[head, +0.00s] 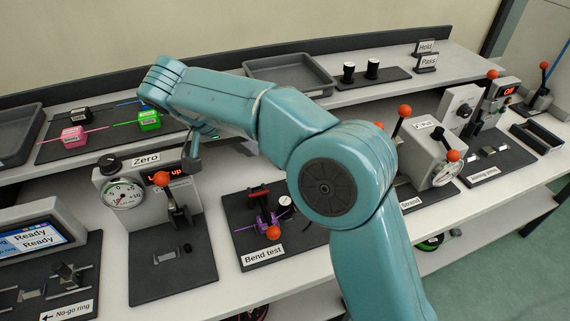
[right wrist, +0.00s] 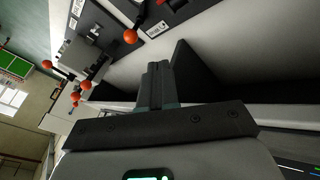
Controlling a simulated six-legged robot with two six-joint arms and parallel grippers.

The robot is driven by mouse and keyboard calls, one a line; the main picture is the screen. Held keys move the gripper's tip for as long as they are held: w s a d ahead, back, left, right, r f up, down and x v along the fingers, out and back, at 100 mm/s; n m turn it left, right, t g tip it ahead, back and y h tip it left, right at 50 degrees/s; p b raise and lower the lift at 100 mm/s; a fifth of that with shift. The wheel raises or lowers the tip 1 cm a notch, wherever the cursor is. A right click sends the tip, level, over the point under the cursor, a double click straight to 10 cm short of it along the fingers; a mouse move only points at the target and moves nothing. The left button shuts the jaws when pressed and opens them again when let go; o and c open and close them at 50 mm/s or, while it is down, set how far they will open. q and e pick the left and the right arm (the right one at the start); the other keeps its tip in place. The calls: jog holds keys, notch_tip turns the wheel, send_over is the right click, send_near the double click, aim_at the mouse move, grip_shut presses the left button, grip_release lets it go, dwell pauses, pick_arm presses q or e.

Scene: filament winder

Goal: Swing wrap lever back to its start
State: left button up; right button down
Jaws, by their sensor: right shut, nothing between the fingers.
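Several levers with orange knobs stand along the bench; no label I can read clearly marks one as the wrap lever. In the head view one lever (head: 178,213) stands at the gauge station, its knob up. Another lever (head: 399,124) leans at the Strand station, and one (head: 487,90) rises by the red "Off" display. My right gripper (head: 191,164) points down beside the gauge station, behind its lever, apart from the knob. In the right wrist view its fingers (right wrist: 157,86) are together and empty. My left gripper is not in view.
The bend test fixture (head: 261,215) with an orange knob sits mid-bench. My right arm hides part of the bench to its right. Pink and green blocks lie on a dark mat (head: 50,153) on the back shelf, near an empty grey tray (head: 288,70).

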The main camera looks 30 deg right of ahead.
jog(key=x, duration=0.5)
jog(key=b+x, duration=0.1)
jog(key=x, duration=0.4)
jog(key=shift+s+d+f, duration=0.1)
jog(key=shift+s, duration=0.1)
jog(key=s+d, duration=0.2)
jog(key=shift+s+d+f, duration=0.15)
jog(key=shift+d, duration=0.1)
jog(key=shift+d+f, duration=0.1)
jog(key=shift+d, duration=0.05)
